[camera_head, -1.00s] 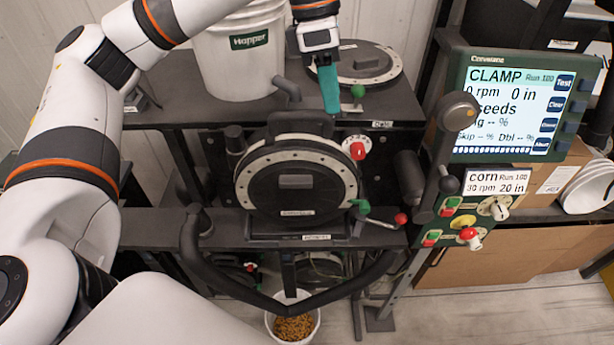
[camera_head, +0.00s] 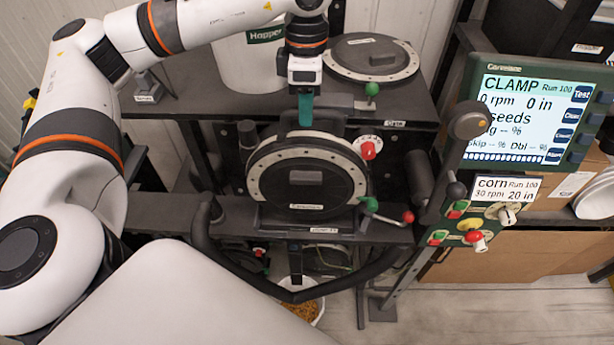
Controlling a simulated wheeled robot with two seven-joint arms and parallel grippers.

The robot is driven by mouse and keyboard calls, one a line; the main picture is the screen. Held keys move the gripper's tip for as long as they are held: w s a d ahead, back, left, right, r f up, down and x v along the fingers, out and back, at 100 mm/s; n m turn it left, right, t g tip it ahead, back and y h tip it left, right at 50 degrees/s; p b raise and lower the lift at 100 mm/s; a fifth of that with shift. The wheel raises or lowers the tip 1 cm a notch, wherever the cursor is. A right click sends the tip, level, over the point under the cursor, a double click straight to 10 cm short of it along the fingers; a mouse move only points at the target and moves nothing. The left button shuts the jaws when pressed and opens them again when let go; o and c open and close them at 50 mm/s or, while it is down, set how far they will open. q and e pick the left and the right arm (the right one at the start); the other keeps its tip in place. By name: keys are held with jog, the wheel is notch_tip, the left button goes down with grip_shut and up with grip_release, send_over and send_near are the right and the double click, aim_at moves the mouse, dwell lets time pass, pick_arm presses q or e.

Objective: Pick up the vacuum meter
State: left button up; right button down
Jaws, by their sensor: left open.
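Two round dark meters with pale dotted rims are in view. One meter (camera_head: 305,177) is mounted upright on the stand's front, facing me. The other meter (camera_head: 371,57) lies flat on the upper shelf at the back, with a green-knobbed lever (camera_head: 371,90). Their labels are too small to read, so I cannot tell which is the vacuum meter. My left gripper (camera_head: 305,112) points down with teal fingers just above the top of the mounted meter, left of the lying one. It is open and holds nothing visible; its fingers overlap edge-on. My right gripper is not in view.
The white hopper bucket (camera_head: 250,62) stands behind my left arm. The monitor (camera_head: 528,112) and control panel (camera_head: 465,225) are farther right. A seed bucket (camera_head: 303,308) stands below.

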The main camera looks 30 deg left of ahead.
pick_arm(q)
jog(key=shift+f+p, duration=0.3)
jog(key=shift+f, duration=1.05)
grip_shut()
jog(key=shift+r, duration=0.1)
jog(key=shift+w+r, duration=0.1)
jog(key=shift+r, duration=0.05)
jog(key=shift+a, duration=0.1)
